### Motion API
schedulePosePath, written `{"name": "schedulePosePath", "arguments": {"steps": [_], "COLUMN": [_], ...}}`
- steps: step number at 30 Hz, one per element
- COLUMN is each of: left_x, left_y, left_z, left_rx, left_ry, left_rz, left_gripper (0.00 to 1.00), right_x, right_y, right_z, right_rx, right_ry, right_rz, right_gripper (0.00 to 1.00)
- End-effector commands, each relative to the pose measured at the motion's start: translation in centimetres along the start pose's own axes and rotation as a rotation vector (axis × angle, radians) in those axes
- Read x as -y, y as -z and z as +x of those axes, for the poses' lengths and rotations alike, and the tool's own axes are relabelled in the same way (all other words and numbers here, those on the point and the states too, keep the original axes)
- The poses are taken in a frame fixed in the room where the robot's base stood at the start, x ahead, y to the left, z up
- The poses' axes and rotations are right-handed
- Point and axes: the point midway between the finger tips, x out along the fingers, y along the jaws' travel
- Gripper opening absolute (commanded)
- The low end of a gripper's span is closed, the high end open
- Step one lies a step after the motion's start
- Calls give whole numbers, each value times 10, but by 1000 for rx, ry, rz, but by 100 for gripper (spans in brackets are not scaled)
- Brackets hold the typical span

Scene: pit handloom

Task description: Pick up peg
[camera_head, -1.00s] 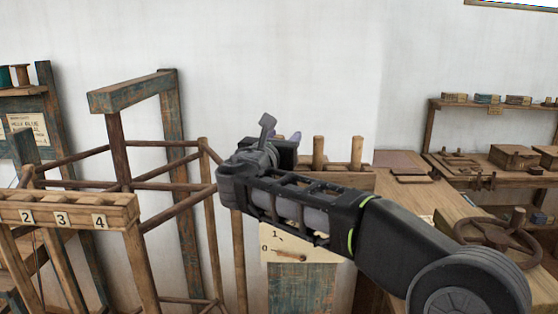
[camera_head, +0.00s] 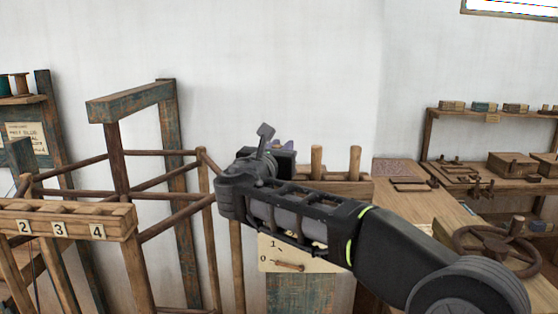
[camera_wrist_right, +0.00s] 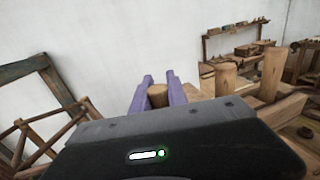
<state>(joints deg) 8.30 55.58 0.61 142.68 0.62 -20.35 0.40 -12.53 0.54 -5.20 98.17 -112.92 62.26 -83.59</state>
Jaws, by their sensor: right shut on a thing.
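My right gripper (camera_wrist_right: 158,92) has purple fingers, which stand on both sides of a round wooden peg (camera_wrist_right: 157,95) in the right wrist view. It is shut on this peg, of which only the top shows. In the head view my right arm hides the held peg, and the gripper (camera_head: 282,146) is at the left end of a wooden peg rail (camera_head: 345,187). Two more upright pegs stand in the rail to the right, one nearer (camera_head: 317,162) and one farther right (camera_head: 355,163). I cannot tell whether the held peg is clear of the rail. My left gripper is not in view.
A card (camera_head: 290,252) marked 0 and 1 hangs below the rail. A loom frame (camera_head: 120,160) with a numbered rail (camera_head: 70,222) stands at the left. A workbench (camera_head: 410,207) with a wooden wheel (camera_head: 495,248) is at the right.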

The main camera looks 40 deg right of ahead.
Motion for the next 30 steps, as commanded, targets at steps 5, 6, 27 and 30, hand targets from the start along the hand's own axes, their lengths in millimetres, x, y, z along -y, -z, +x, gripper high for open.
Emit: {"name": "schedulePosePath", "arguments": {"steps": [5,6,27,30], "left_x": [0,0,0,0], "left_y": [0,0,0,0], "left_z": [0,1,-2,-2], "left_rx": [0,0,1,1], "left_ry": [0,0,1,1], "left_rz": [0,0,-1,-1], "left_gripper": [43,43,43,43], "right_x": [0,0,0,0], "right_y": [-12,-18,-100,-100], "right_z": [0,0,0,0], "right_rx": [2,3,0,0], "right_ry": [0,0,-1,-1], "right_rz": [3,4,0,0], "right_gripper": [0,0,0,0]}}
